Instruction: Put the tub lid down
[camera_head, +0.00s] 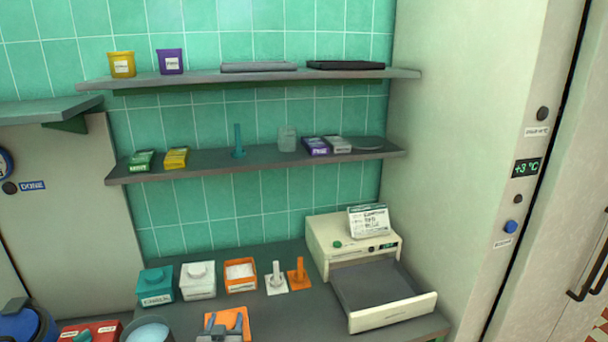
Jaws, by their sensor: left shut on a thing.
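The orange tub (241,288) stands open on the counter, with pale stuff showing inside it. A square orange lid (232,314) is at the bottom edge of the head view, nearer than the tub and apart from it. My left gripper (225,325) is shut on the lid, its grey fingers over the lid's middle. I cannot tell whether the lid touches the counter. A teal tub (156,287) and a white tub (198,287) stand left of the orange tub, both with lids on. My right gripper is not in view.
Right of the tubs stand a white peg stand (275,280) and an orange one (298,277). A cream machine (325,240) has its drawer (392,312) pulled out. A round bowl (148,332) and a red box (92,332) are at lower left. Bare counter shows right of the lid.

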